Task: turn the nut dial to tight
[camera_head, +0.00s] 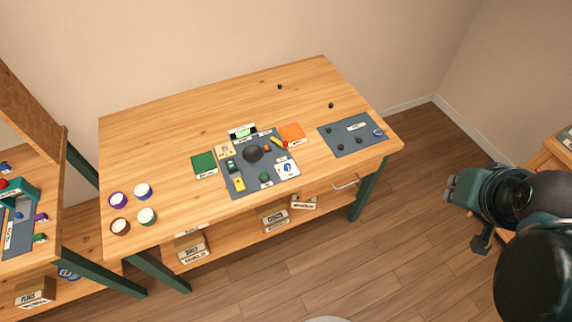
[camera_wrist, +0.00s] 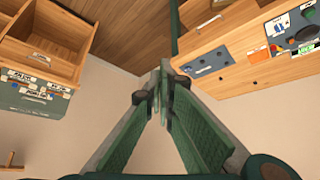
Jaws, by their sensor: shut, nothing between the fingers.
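The wooden workbench (camera_head: 180,110) stands in the middle of the head view. A grey mat (camera_head: 237,160) on it carries a dark round knob (camera_head: 252,154), a green knob (camera_head: 265,178), a yellow tool and several small labelled parts. The labels are too small to read, so I cannot tell which part is the nut dial. My gripper (camera_wrist: 161,88) is shut and empty in the wrist view, its fingertips together. It is off to the right of the bench, well apart from the mat. The mat also shows upside down in the wrist view (camera_wrist: 283,32).
A second grey mat (camera_head: 343,147) with several small dark pieces lies at the bench's right end. Several coloured-rim cups (camera_head: 143,191) stand at its left end. Labelled boxes (camera_head: 195,249) sit on the shelf below. Clear floor (camera_head: 400,220) lies between the bench and my arm.

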